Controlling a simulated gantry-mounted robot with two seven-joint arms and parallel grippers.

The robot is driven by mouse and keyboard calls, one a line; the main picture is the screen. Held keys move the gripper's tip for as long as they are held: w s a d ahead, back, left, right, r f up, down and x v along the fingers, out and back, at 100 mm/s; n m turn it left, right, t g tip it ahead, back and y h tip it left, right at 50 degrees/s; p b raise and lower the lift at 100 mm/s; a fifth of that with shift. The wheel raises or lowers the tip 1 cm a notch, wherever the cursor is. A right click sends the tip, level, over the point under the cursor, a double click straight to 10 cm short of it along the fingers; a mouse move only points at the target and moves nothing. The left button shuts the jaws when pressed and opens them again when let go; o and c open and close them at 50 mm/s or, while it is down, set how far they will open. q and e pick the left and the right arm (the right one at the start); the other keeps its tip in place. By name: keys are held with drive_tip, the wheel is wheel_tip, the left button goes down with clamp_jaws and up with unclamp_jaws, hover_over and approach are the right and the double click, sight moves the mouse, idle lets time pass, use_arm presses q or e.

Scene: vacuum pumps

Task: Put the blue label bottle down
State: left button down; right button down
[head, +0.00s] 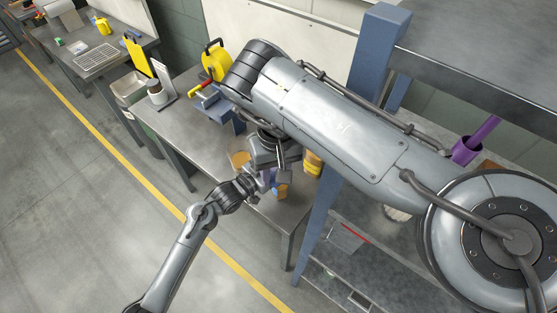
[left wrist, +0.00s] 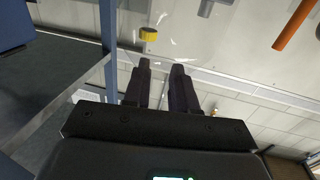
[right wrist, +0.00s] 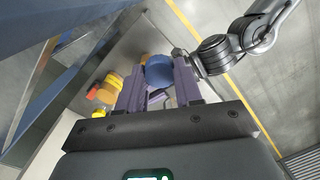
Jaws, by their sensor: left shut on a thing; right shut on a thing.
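My right gripper (right wrist: 160,92) is shut on a blue round thing (right wrist: 158,70), which I take for the blue label bottle. Its label does not show. In the head view the right gripper (head: 278,170) is partly hidden under my right arm, above the near end of the grey workbench (head: 185,135). My left gripper (head: 264,183) is close beside it, coming from lower left. In the left wrist view, the left fingers (left wrist: 161,75) stand a little apart. What they hold cannot be made out there.
Yellow and orange containers (right wrist: 106,90) stand on the bench beside the right gripper. Farther along are a blue vise (head: 215,106) and a yellow jug (head: 215,62). A blue post (head: 318,215) and shelf rack stand to the right. Open floor (head: 70,190) lies to the left.

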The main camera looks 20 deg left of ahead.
use_arm(q)
drive_tip(key=shift+f, duration=0.15)
use_arm(e)
drive_tip(key=shift+f, duration=0.15)
use_arm(q)
drive_tip(key=c, duration=0.8)
unclamp_jaws()
drive_tip(key=shift+f, duration=0.1)
drive_tip(key=b+v, duration=0.1)
drive_tip(key=v, duration=1.1)
use_arm(e)
drive_tip(key=shift+f, duration=0.35)
use_arm(q)
clamp_jaws()
idle(0.6)
